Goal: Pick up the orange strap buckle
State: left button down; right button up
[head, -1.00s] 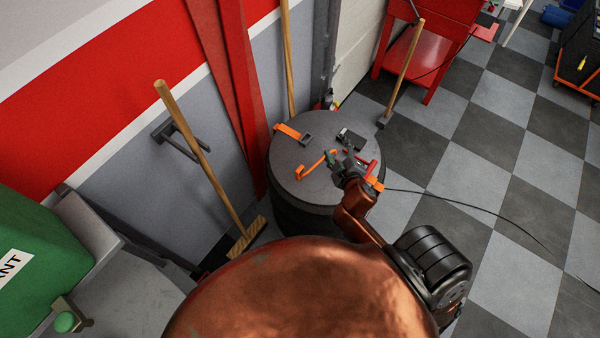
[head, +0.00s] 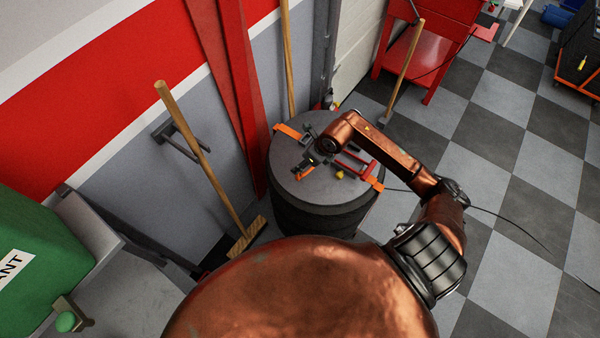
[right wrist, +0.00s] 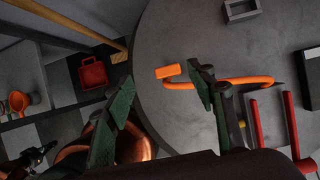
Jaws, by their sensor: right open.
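The orange strap (head: 287,131) with a dark buckle (head: 307,138) lies at the back left of a round dark drum top (head: 300,190). A grey rectangular frame, which looks like this buckle, shows at the top of the right wrist view (right wrist: 240,11); its orange strap is out of that view. My right gripper (head: 308,164) is low over the drum top, in front of the strap. Its fingers (right wrist: 160,98) are spread apart with nothing between them. A bent orange bar (right wrist: 245,80) passes partly behind one finger. My left gripper is not in view.
Red bars (right wrist: 290,122) and a dark box (right wrist: 314,72) also lie on the drum top. A wooden broom handle (head: 200,155) stands left of the drum, another (head: 287,60) behind it. A red beam (head: 240,100) rises close by. Checkered floor is open at right.

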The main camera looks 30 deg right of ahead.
aim_at(300, 173)
jog(key=shift+h, duration=0.3)
jog(key=x, duration=0.5)
jog(key=s+d+x, duration=0.1)
jog(key=x, duration=0.2)
jog(key=shift+f, duration=0.25)
jog(key=shift+s, duration=0.1)
jog(key=shift+c, duration=0.2)
jog(key=c, duration=1.2)
jog(key=shift+r, duration=0.1)
jog(key=shift+c, duration=0.2)
